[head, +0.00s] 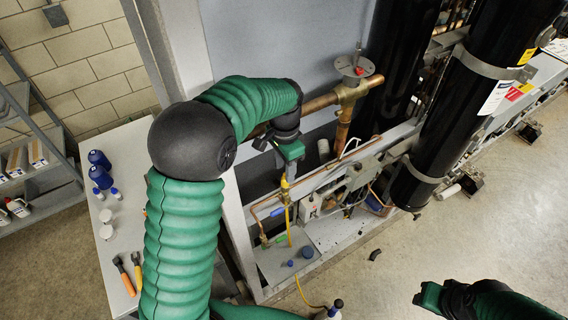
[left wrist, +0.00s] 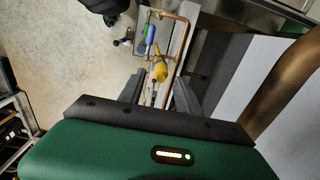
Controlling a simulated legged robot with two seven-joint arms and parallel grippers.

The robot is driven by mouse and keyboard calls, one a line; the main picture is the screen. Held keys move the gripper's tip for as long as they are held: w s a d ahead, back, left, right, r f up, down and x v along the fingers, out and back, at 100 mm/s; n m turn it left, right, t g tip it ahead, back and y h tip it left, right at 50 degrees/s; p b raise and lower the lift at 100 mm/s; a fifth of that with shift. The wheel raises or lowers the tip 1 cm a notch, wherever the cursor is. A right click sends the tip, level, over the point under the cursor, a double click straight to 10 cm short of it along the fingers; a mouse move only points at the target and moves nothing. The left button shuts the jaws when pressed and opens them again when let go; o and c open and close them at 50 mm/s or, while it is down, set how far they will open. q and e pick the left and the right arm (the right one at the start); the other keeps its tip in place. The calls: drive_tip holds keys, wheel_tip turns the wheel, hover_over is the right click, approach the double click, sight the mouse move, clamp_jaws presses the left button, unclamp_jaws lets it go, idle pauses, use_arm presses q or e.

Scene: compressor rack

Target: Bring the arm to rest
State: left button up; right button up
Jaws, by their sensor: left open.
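My left arm, in green ribbed sleeves with a black elbow, comes in from the left in the head view. It bends over at the elbow and reaches right to the rack. My left gripper (head: 288,168) points down in front of the copper pipework, above a yellow fitting (head: 286,186) on a yellow hose. In the left wrist view the left gripper (left wrist: 160,95) is open, with its dark fingers apart and the yellow fitting (left wrist: 160,72) showing beyond them. I cannot tell the exact gap. My right gripper (head: 428,298) is at the bottom right over the floor, its jaws unclear.
A thick copper pipe (head: 318,102) and valve stand close behind the left gripper. Black cylinders (head: 455,120) rise to the right. A bench (head: 122,240) at left holds blue bottles (head: 100,170) and orange-handled pliers (head: 124,275). The floor (head: 480,215) at right is largely clear.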

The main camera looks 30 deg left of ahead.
use_arm(q)
drive_tip(key=f, duration=0.2)
drive_tip(key=f+b, duration=0.1)
drive_tip(key=f, duration=0.1)
drive_tip(key=w+f+b, duration=0.1)
drive_tip(key=f, duration=0.1)
drive_tip(key=shift+s+r, duration=0.2)
drive_tip(key=shift+s, duration=0.15)
use_arm(e)
drive_tip(key=x, duration=0.3)
drive_tip(key=shift+s+f, duration=0.15)
drive_tip(key=shift+f, duration=0.05)
use_arm(q)
drive_tip(key=shift+w+d+f, duration=0.1)
drive_tip(key=shift+w, duration=0.15)
drive_tip(key=shift+s, duration=0.1)
clamp_jaws()
